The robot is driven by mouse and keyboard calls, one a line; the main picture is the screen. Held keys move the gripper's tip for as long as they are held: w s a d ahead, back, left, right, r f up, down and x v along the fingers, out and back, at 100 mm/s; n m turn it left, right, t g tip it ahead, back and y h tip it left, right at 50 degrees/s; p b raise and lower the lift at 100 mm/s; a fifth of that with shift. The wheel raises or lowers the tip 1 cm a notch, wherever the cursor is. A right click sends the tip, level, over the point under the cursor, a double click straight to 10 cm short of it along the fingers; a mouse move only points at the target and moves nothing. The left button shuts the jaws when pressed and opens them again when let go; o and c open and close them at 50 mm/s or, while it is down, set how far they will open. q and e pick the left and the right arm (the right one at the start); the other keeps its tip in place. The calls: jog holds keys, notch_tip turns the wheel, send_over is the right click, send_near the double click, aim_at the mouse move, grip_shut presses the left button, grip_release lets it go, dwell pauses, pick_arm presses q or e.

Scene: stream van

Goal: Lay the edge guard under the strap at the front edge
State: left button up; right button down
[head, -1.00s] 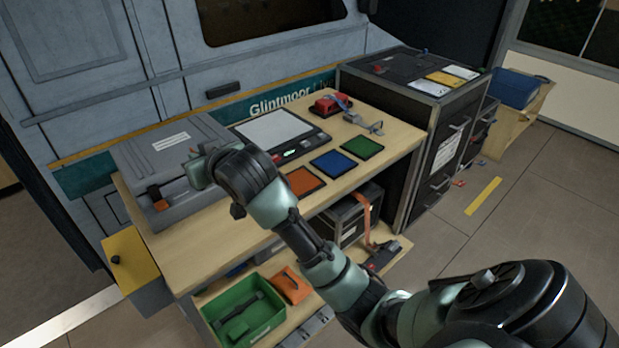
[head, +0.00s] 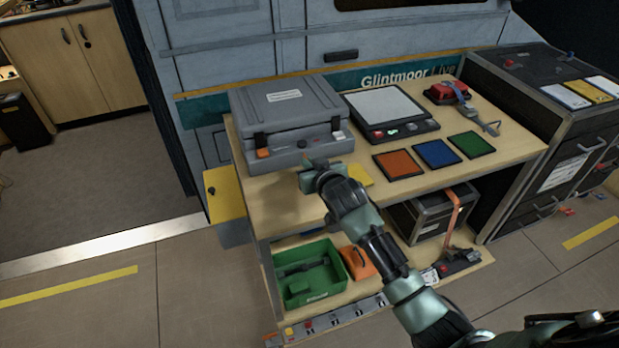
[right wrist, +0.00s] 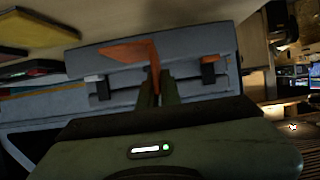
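My right gripper (head: 320,172) is over the front part of the workbench, just in front of the grey case. In the right wrist view its two fingers (right wrist: 158,88) are closed on a thin leg of an orange L-shaped piece (right wrist: 130,52), which looks like the edge guard. My left gripper is not in view.
The grey case (head: 290,115) stands on the workbench (head: 400,193) beside a screen device (head: 388,105). Orange, blue and green squares and a yellow piece (head: 360,174) lie near the front. A green bin (head: 310,285) and orange pouch (head: 357,263) sit below, left of the black case.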

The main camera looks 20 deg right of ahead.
jog(key=shift+f, duration=2.6)
jog(key=shift+f, duration=0.2)
jog(key=c, duration=1.6)
grip_release()
